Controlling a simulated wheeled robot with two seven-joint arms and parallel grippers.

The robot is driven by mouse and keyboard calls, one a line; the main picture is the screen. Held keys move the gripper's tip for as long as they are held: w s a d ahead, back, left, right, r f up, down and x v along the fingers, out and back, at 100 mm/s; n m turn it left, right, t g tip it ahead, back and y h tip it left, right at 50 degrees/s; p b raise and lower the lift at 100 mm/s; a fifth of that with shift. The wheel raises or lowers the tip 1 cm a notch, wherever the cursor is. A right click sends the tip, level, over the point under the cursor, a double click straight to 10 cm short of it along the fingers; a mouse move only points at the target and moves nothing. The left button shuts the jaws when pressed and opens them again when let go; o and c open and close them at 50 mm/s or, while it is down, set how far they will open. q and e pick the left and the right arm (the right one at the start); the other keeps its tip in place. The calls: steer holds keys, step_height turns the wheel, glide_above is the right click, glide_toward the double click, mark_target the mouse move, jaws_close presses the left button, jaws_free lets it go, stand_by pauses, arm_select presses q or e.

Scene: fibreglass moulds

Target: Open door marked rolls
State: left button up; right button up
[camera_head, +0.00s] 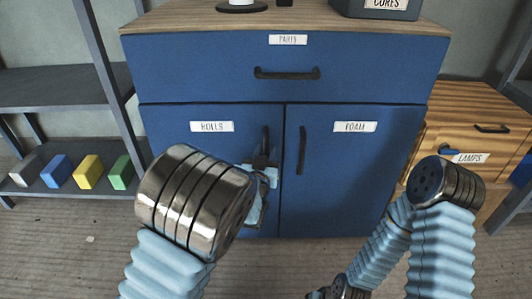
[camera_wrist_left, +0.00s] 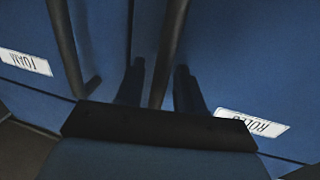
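The blue door marked ROLLS (camera_head: 180,165) is the left of two lower doors on a blue cabinet and looks closed. Its dark upright handle (camera_head: 266,140) is near the door's right edge. My left gripper (camera_head: 264,160) is at the lower part of this handle, partly hidden by my own arm. In the left wrist view, the ROLLS handle (camera_wrist_left: 172,35) runs between the two dark fingers of my left gripper (camera_wrist_left: 160,85), with a gap on each side. The fingers are open around it. The ROLLS label (camera_wrist_left: 252,123) shows upside down there. My right gripper is not visible.
The FOAM door (camera_head: 350,185) with its own handle (camera_head: 301,150) is just right, closed. Above is a drawer (camera_head: 200,65) with a dark handle. A wooden unit marked LAMPS (camera_head: 480,125) stands right. A grey shelf with coloured blocks (camera_head: 88,172) stands left.

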arm_select(q)
steer(key=shift+w, duration=0.15)
jaws_close()
stand_by(0.4)
